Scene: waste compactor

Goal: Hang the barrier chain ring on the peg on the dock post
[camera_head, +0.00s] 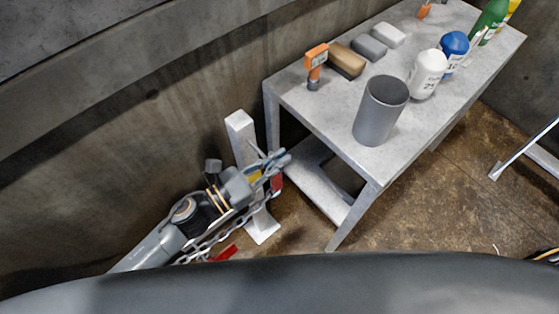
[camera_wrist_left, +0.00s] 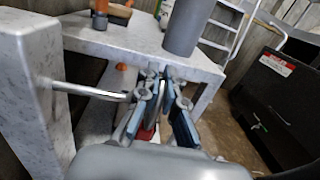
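The pale dock post (camera_head: 241,140) stands left of the table; it also fills the left side of the left wrist view (camera_wrist_left: 38,90). Its metal peg (camera_wrist_left: 90,91) sticks out to the right, and its tip appears close to the left finger. My left gripper (camera_head: 278,161) is in front of the post, its blue-padded fingertips (camera_wrist_left: 160,76) close together. The barrier chain (camera_head: 215,238) slopes up from the lower left to just under the gripper, with a red piece (camera_head: 277,183) near the fingers. The ring at the fingertips is mostly hidden. My right gripper does not show.
A grey table (camera_head: 310,105) stands right of the post, with a grey cup (camera_head: 380,112), an orange-headed tool (camera_head: 316,62), a brown block and several bottles on it. A concrete wall is behind. A dark box (camera_wrist_left: 280,100) stands at right in the wrist view.

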